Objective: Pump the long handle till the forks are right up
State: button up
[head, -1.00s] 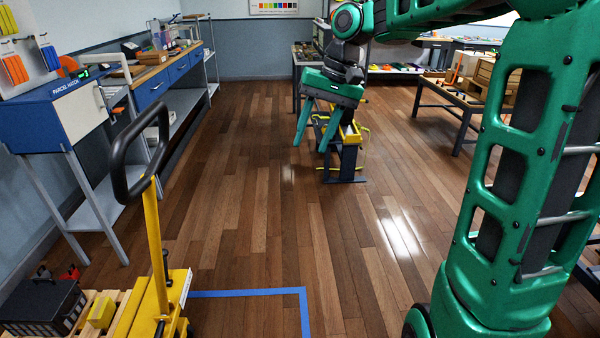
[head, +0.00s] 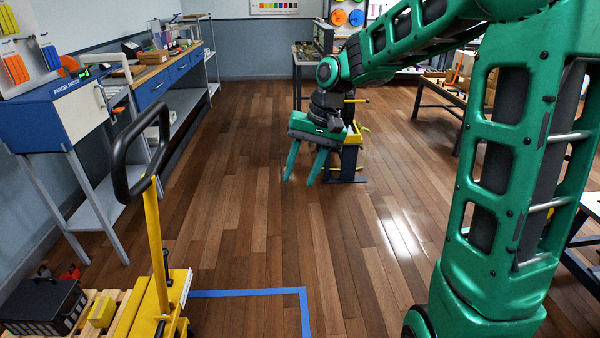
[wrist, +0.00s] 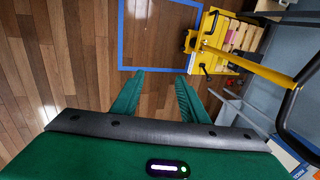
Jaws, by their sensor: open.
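The long handle (head: 155,225) is a yellow pole with a black loop grip on top. It stands nearly upright at the lower left of the head view, on a yellow pallet truck (head: 178,290). The handle also shows at the right of the wrist view (wrist: 255,67), with its black loop at the edge. The forks are mostly hidden under a wooden pallet (head: 110,310), so their height cannot be told. My gripper (head: 302,181) is open and empty, well apart from the handle, beyond it and to its right. Its fingers also show in the wrist view (wrist: 161,85).
A blue tape outline (head: 250,292) marks the floor right of the truck. A blue parcel bench (head: 60,110) stands behind the handle. The middle floor is clear.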

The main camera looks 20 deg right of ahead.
grip_shut()
dwell(1.2)
grip_release()
jog(key=shift+r, duration=0.15)
jog(key=w+v, duration=0.1)
jog(key=v, duration=0.9)
jog(key=shift+s+r, duration=0.2)
jog(key=shift+s, duration=0.25)
jog(key=shift+d, duration=0.1)
